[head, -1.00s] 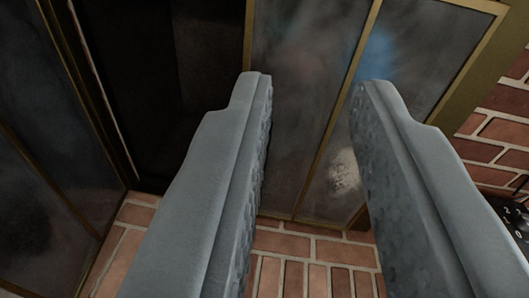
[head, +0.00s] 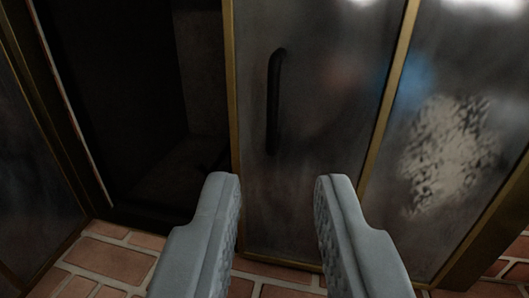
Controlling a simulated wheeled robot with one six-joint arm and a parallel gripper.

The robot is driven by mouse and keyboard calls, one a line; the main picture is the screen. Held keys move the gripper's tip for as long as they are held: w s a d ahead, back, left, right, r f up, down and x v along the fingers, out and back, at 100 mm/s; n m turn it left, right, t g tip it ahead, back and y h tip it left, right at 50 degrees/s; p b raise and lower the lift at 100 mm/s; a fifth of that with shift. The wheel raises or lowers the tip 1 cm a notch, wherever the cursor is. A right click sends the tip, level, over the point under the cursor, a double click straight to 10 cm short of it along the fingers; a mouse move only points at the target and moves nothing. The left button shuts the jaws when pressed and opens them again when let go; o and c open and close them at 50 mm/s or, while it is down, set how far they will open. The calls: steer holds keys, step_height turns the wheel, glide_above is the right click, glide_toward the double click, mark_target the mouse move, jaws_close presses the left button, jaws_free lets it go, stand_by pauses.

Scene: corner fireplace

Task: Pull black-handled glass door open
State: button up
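The glass door (head: 340,130) is a smoky pane in a thin brass frame on the right of the fireplace opening. Its black handle (head: 273,105) is a vertical bar near the pane's left edge. My gripper (head: 278,185) is open and empty, its two grey fingers apart. In the picture the fingertips lie just below the handle, which is not between them. How far they are from the glass I cannot tell.
A dark opening (head: 135,95) lies left of this door. Another brass-framed glass panel (head: 30,170) stands at the far left. A further pane (head: 455,120) adjoins on the right. Red brick (head: 115,261) runs along the bottom.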

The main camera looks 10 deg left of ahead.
mark_target(272, 109)
steer(key=w+a, duration=0.1)
steer(key=w, duration=0.4)
steer(key=w+a+f, duration=0.1)
steer(key=w, duration=0.5)
steer(key=w+a+f, duration=0.1)
steer(key=w, duration=0.5)
steer(key=shift+w+a+f, duration=0.15)
steer(key=shift+a+f, duration=0.05)
steer(key=shift+f, duration=0.05)
steer(key=shift+c, duration=0.3)
jaws_close()
